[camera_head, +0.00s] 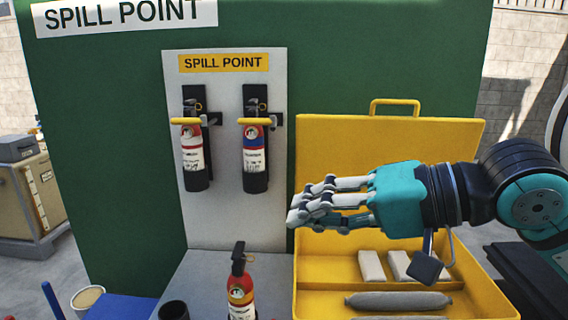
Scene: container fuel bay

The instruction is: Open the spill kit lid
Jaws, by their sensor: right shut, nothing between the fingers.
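The yellow spill kit (503,303) stands at the lower right with its lid (318,134) raised upright at the back. A yellow handle (395,104) sits on the lid's top edge. Inside the kit are white blocks (371,266) and a grey rolled sock (398,301). My right gripper (297,212) reaches in from the right, in front of the lid and above the open box. It is shut and empty, its fingertips near the lid's left edge; I cannot tell whether they touch it. My left gripper is not in view.
A fire extinguisher (241,291) stands left of the kit, beside a dark cup (174,311). Two more extinguishers (194,152) hang on a grey panel (216,225) against a green wall (110,130). A beige crate (36,190) is at far left.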

